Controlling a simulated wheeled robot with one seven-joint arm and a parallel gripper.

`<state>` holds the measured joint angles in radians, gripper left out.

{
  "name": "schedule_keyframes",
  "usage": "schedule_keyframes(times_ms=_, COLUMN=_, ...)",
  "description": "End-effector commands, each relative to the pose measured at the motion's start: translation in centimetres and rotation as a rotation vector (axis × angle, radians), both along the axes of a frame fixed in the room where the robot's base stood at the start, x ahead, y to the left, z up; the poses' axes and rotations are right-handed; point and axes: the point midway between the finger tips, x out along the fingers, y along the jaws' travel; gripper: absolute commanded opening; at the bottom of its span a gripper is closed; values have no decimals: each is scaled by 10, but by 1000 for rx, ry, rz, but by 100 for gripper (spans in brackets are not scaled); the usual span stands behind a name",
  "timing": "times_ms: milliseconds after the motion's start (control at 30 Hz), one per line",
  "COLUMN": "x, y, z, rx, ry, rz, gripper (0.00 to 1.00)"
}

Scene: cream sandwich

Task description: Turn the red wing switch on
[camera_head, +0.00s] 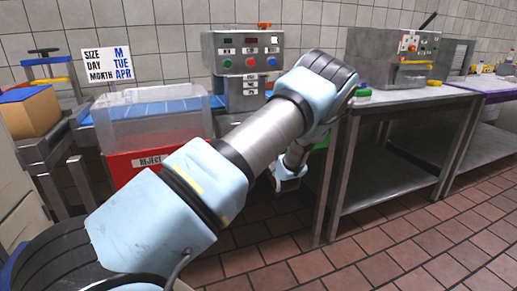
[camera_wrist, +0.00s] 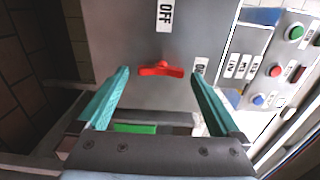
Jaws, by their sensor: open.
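The red wing switch (camera_wrist: 161,69) shows in the wrist view, on a grey metal face. Its wings lie crosswise in the picture, with the right end toward the ON label (camera_wrist: 200,67). The OFF label (camera_wrist: 164,15) is above its middle. My gripper (camera_wrist: 159,73) is open, with one teal finger to the left of the switch and one to the right. Gaps show between the fingers and the wings; I cannot tell how far the fingertips are from the face. In the head view my arm covers part of the machine, and I cannot make out this switch for certain.
A control panel (camera_wrist: 276,70) with coloured buttons is at the right in the wrist view. In the head view, the grey machine (camera_head: 226,44) stands behind my arm, with a clear bin (camera_head: 150,122) to its left and a steel table (camera_head: 395,101) to its right.

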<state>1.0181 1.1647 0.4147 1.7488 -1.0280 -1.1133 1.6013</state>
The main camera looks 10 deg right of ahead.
Motion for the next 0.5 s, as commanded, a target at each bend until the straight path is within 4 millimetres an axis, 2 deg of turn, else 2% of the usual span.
schedule_keyframes(times_ms=167, x=-2, y=-1, z=0, rx=-1, ry=0, rz=0, gripper=100)
schedule_keyframes(times_ms=267, x=-11, y=-3, z=0, rx=-2, ry=0, rz=-1, gripper=100)
schedule_keyframes(times_ms=500, x=-57, y=-9, z=-1, rx=1, ry=0, rz=-4, gripper=100)
